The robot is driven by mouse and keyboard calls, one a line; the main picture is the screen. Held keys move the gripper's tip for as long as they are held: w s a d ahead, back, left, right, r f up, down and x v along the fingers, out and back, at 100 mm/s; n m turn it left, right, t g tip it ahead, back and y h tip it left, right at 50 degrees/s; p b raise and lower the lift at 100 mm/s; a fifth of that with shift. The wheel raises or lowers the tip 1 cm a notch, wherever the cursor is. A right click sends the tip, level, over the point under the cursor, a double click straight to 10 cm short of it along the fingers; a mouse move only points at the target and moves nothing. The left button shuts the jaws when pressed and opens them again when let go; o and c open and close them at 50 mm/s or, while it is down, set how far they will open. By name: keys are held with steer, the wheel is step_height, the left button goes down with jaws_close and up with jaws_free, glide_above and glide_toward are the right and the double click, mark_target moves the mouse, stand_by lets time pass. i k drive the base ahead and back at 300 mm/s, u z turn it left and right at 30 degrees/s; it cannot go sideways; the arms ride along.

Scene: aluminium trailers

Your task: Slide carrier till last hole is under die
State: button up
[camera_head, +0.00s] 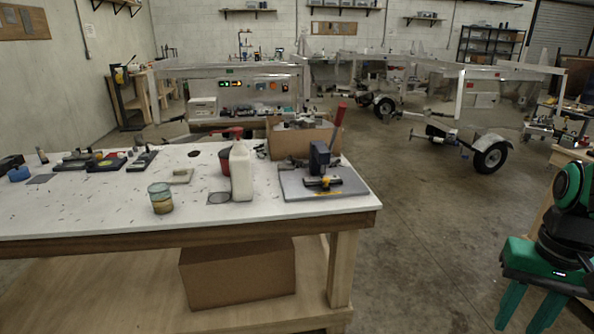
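A small hand press (319,158) with a dark body and a raised red lever (339,125) stands on a grey base plate (345,189) at the right end of the white workbench. A low black and yellow piece (323,183) sits at the foot of the press, probably the carrier. It is too small here to make out its holes, or which one is under the die. My gripper (529,312), green with two fingers pointing down, is at the lower right, away from the bench. Its fingers are apart, with nothing seen between them.
On the bench (110,212) stand a white bottle (241,172), a glass jar (161,199) and a red container (225,160). A cardboard box (290,140) is behind the press. Several tools lie at the left. Open floor (425,230) lies between the bench and my arm.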

mark_target(324, 181)
steer(key=z, duration=0.05)
steer(key=i, duration=1.15)
steer(key=z, duration=0.35)
